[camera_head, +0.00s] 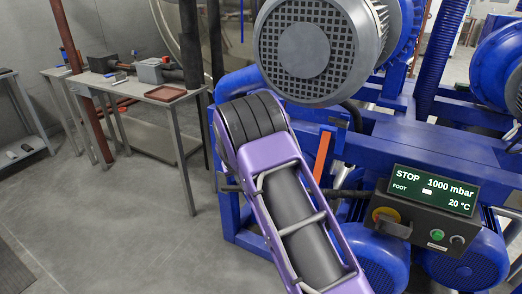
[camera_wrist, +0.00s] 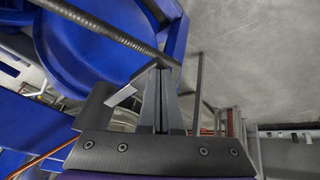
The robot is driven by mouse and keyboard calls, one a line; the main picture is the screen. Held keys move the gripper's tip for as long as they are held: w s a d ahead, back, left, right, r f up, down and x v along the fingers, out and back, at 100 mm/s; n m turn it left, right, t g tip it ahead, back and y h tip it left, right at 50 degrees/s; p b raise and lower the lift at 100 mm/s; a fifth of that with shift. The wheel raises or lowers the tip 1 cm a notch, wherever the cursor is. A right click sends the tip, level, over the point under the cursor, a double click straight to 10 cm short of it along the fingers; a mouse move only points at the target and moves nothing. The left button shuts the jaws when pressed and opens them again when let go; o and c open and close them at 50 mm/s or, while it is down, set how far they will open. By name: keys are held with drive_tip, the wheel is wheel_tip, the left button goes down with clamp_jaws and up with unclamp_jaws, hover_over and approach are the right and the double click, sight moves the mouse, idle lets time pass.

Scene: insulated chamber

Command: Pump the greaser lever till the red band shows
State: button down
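I cannot pick out the greaser, its lever or a red band with certainty in either view. In the wrist view my gripper (camera_wrist: 164,70) has its two dark fingers side by side with no clear gap, and I see nothing held between them. A dark ribbed rod or hose (camera_wrist: 98,27) runs from the upper left toward the fingertips; I cannot tell whether they touch it. In the head view my purple arm reaches toward the blue frame (camera_head: 400,140), and my gripper is hidden there. An orange-red strip (camera_head: 323,157) stands upright on that frame.
A control box (camera_head: 430,208) reading STOP, 1000 mbar and 20 °C sits at the right. A large grey motor (camera_head: 308,50) is above my arm. A workbench (camera_head: 165,94) with tools stands at the left. Grey floor (camera_head: 110,220) is clear at the lower left.

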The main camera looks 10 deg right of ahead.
drive_tip(key=r, duration=0.1)
drive_tip(key=r+p, duration=0.1)
drive_tip(key=s+r, duration=0.1)
drive_tip(key=r, duration=0.1)
drive_tip(key=shift+a, duration=0.3)
idle(0.6)
